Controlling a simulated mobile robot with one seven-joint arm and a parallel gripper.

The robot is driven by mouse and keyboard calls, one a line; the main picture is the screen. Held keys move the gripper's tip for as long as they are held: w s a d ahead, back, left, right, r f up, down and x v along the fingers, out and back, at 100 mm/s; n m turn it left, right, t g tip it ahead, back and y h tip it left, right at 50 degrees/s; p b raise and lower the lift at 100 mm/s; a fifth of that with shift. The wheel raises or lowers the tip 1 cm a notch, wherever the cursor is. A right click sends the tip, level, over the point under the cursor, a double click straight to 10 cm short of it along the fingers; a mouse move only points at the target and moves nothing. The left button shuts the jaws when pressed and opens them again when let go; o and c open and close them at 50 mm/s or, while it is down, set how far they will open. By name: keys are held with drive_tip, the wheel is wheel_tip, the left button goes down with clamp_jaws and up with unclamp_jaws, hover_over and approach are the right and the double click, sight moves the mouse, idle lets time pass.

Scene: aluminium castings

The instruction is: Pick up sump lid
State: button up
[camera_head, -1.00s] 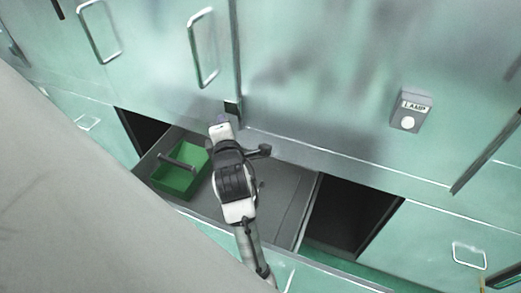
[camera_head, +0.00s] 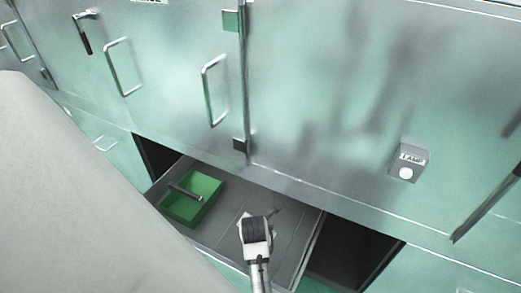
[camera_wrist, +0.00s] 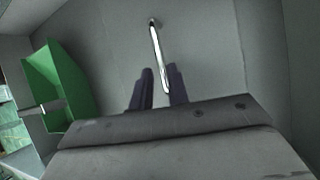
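A slim silver bar handle (camera_wrist: 156,52) stands out over a flat grey panel, which looks like the sump lid (camera_wrist: 118,45), in the wrist view. The panel lies in the floor of an open grey drawer, with faint seams around it. My gripper (camera_wrist: 160,70) points down at it, its two dark fingers a little apart. The handle's near end shows in the gap between the fingers, closer to the right one. I cannot tell if either finger touches it. In the head view my wrist (camera_head: 257,232) is over the drawer and hides the fingers.
A green tray (camera_head: 207,187) with a grey rod-like thing (camera_head: 186,192) across it sits at the drawer's left; the tray also shows in the wrist view (camera_wrist: 72,85). Cabinet doors with bar handles rise behind the drawer. A lamp switch box (camera_head: 409,161) is on the right.

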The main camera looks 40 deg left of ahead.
drive_tip(key=shift+w+p+x, duration=0.25)
drive_tip(key=shift+p+x, duration=0.5)
drive_tip(key=shift+x, duration=2.1)
drive_tip(key=shift+r, duration=0.15)
drive_tip(key=shift+c, duration=0.4)
clamp_jaws()
drive_tip(key=shift+d, duration=0.1)
drive_tip(key=shift+r, duration=0.15)
